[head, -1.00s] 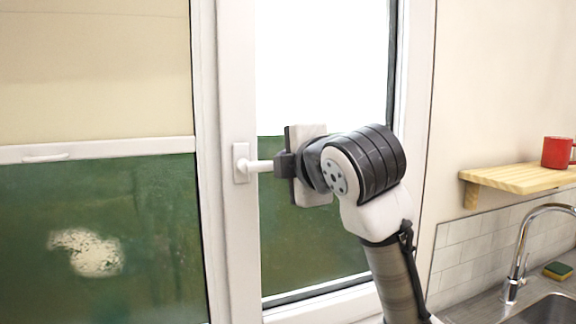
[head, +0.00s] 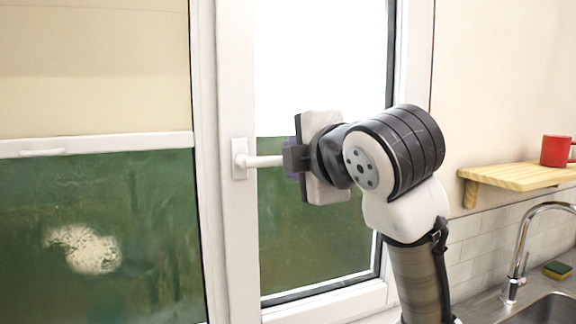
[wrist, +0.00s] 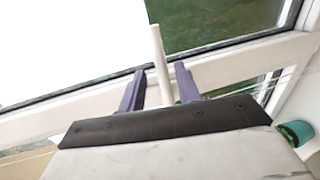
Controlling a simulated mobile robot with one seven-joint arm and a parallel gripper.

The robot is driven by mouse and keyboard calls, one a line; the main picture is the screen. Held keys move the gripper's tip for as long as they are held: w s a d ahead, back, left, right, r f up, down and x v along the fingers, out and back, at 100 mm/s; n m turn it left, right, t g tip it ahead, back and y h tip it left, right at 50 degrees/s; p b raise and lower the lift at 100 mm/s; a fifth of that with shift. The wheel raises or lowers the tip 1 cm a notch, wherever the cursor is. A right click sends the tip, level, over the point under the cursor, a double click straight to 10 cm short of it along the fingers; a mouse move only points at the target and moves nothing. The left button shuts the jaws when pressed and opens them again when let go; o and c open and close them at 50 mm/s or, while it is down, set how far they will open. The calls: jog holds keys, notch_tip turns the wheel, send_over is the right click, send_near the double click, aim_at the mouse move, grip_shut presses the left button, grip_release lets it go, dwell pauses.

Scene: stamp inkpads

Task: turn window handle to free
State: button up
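The white window handle (head: 262,161) sticks out sideways to the right from its plate (head: 239,159) on the white window frame, roughly horizontal in the head view. My gripper (head: 291,158) is at the handle's free end and hides its tip. In the wrist view the handle (wrist: 161,62) runs between the two purple fingers of my gripper (wrist: 160,80). The fingers are apart, with a small gap showing on each side of the handle near the fingertips. The window sash looks closed in its frame.
To the right, a wooden shelf (head: 512,178) holds a red mug (head: 556,151). Below it are a sink with a tap (head: 521,250) and a sponge (head: 558,269). A second window pane (head: 150,230) is at the left. A small green object (wrist: 295,133) shows at the wrist view's right edge.

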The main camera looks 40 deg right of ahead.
jog(key=b+v, duration=0.2)
jog(key=v, duration=0.7)
jog(key=shift+s+a, duration=0.15)
jog(key=shift+s, duration=0.1)
